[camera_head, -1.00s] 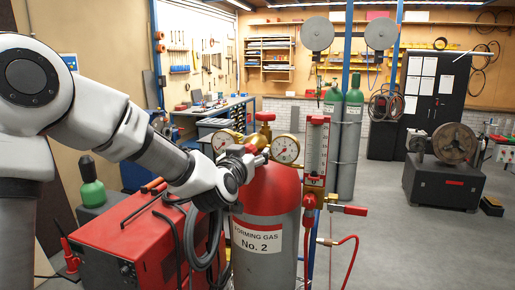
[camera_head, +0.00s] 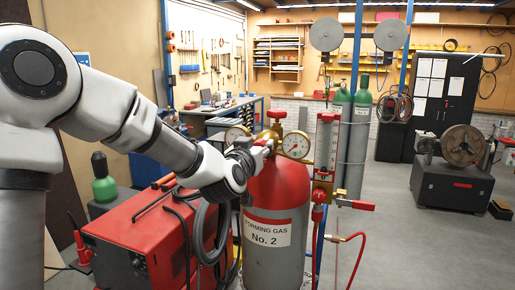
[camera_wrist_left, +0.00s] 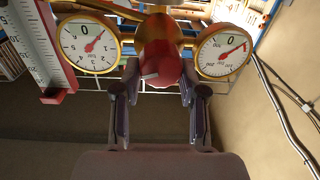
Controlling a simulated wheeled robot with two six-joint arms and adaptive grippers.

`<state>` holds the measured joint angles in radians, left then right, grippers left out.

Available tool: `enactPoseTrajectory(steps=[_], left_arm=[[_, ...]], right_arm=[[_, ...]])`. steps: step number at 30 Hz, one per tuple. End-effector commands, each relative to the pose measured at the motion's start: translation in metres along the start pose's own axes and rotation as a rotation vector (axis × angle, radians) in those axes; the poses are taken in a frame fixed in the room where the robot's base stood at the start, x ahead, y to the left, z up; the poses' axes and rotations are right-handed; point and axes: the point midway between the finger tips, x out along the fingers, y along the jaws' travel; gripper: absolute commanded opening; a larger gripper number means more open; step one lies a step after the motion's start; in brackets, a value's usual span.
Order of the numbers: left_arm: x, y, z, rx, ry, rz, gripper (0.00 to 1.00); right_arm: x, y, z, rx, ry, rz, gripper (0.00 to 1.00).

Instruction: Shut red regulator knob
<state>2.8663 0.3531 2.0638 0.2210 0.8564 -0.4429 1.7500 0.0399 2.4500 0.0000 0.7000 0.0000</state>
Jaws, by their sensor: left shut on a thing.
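The red regulator knob (camera_wrist_left: 158,66) faces the camera in the left wrist view, with a pale mark on its front edge. My left gripper (camera_wrist_left: 158,90) has a finger on each side of it and is shut on it. In the head view my left gripper (camera_head: 262,147) reaches the regulator between the two gauges, and its fingers hide most of the knob there. The right gauge (camera_head: 296,145) and the partly covered left gauge (camera_head: 236,133) sit on the red-topped cylinder (camera_head: 275,195) labelled Forming Gas No. 2. My right gripper is out of view.
A flowmeter tube (camera_head: 326,150) stands close to the right of the gauges, with a red-handled valve (camera_head: 357,204) below. A red machine (camera_head: 140,235) with dark cables lies under my left arm. Green cylinders (camera_head: 355,130) stand behind.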

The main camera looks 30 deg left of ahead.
Motion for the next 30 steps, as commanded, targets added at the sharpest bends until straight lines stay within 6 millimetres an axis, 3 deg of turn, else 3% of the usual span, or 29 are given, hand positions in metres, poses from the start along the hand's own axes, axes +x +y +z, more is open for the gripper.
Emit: enactPoseTrajectory(steps=[18, 30], left_arm=[[0.001, -0.002, 0.006, -0.471, -0.023, 0.0, 0.07], [0.001, -0.003, 0.003, -0.851, -0.042, -0.001, 0.07]], right_arm=[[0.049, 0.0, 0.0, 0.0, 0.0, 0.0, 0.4], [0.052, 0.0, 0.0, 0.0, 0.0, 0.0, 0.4]])
